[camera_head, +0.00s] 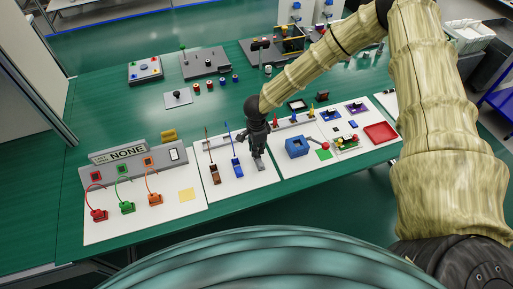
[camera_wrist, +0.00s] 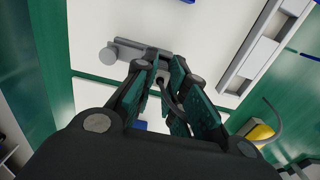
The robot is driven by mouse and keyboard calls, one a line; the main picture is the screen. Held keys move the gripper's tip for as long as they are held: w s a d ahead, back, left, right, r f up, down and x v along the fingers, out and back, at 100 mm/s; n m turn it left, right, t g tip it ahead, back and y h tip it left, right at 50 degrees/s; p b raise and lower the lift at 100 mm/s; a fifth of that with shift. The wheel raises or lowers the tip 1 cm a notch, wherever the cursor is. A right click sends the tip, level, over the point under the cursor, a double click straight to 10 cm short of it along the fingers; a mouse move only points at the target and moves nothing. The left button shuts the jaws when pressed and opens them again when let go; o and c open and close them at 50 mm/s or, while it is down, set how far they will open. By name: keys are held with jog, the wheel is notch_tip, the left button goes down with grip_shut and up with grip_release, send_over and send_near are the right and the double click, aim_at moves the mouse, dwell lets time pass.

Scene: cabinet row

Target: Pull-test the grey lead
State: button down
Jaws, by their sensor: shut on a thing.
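My gripper (camera_head: 257,151) is low over the middle white board, just above a small grey block (camera_head: 260,164). In the wrist view its fingers (camera_wrist: 163,76) are closed together around the thin grey lead (camera_wrist: 168,96) close to the grey block (camera_wrist: 142,49). The lead's lower end is partly hidden by the fingers, so I cannot tell how it sits in the block. A brown block (camera_head: 215,175) with a brown lead and a blue block (camera_head: 238,168) with an upright blue lead stand to the left of my gripper.
The left board has red (camera_head: 98,214), green (camera_head: 127,207) and orange (camera_head: 154,198) plugs with looped leads, below a sign reading "NONE" (camera_head: 127,151). A grey rail (camera_head: 219,142) runs behind. A blue box (camera_head: 297,146) and red tray (camera_head: 380,133) are on the right board.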

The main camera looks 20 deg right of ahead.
jog(key=shift+f, duration=0.2)
dwell(0.6)
jog(key=c, duration=1.4)
grip_release()
jog(key=shift+o, duration=0.2)
notch_tip(320, 180, up, 12)
jog(key=shift+f, duration=0.1)
